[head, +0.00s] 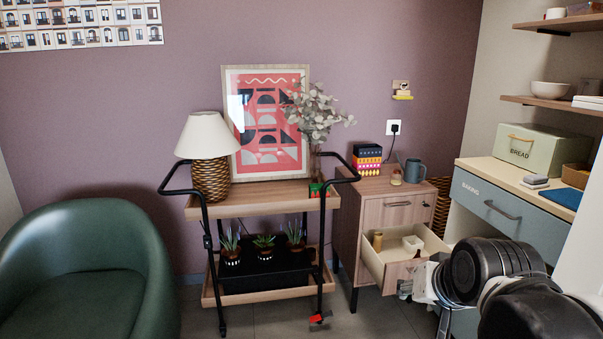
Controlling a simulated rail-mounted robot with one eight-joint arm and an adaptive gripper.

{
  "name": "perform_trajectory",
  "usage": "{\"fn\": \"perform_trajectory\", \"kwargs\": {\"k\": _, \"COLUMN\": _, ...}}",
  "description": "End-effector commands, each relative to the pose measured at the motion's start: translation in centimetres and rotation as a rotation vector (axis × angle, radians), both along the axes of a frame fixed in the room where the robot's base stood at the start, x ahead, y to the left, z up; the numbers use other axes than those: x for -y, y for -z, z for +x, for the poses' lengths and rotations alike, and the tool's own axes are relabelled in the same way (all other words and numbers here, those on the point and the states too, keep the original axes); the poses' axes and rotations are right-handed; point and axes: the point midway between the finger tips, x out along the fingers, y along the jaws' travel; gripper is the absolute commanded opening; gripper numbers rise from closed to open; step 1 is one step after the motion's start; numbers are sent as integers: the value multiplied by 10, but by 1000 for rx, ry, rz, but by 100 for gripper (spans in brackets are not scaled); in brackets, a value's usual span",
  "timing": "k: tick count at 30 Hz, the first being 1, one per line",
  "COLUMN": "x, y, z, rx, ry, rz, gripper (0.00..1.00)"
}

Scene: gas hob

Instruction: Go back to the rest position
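My arm comes in from the lower right, with dark rounded links and a white part at its end. My gripper (407,287) seems to be at the left tip of the arm, in front of the open drawer (392,273) of the wooden cabinet. It is small and partly hidden by the arm. I cannot see its fingers clearly, nor whether it touches the drawer front or holds anything. The drawer is pulled out and holds a small yellowish cylinder (377,240) and a white cup-like container (412,244).
A trolley (262,207) with a lamp (208,150), framed print and plants stands left of the cabinet. A green armchair (85,255) fills the lower left. A blue-fronted desk (505,212) with a BREAD box (530,148) is behind my arm. Floor shows between trolley and cabinet.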

Motion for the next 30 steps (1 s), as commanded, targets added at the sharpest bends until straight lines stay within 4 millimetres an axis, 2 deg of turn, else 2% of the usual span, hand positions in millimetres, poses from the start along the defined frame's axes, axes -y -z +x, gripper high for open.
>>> {"fn": "perform_trajectory", "kwargs": {"k": 1, "x": -2, "y": 3, "z": -16, "rx": -14, "ry": -20, "rz": -20, "gripper": 15}}
{"fn": "perform_trajectory", "kwargs": {"k": 6, "x": -5, "y": 12, "z": -55, "rx": -54, "ry": -80, "rz": -82, "gripper": 15}}
{"fn": "perform_trajectory", "kwargs": {"k": 15, "x": -7, "y": 29, "z": -103, "rx": -107, "ry": -160, "rz": -162, "gripper": 15}}
{"fn": "perform_trajectory", "kwargs": {"k": 18, "x": -7, "y": 6, "z": -100, "rx": -105, "ry": -156, "rz": -160, "gripper": 15}}
{"fn": "perform_trajectory", "kwargs": {"k": 26, "x": -7, "y": -38, "z": -100, "rx": -104, "ry": -155, "rz": -159, "gripper": 15}}
{"fn": "perform_trajectory", "kwargs": {"k": 30, "x": -7, "y": -71, "z": -99, "rx": -104, "ry": -155, "rz": -158, "gripper": 15}}
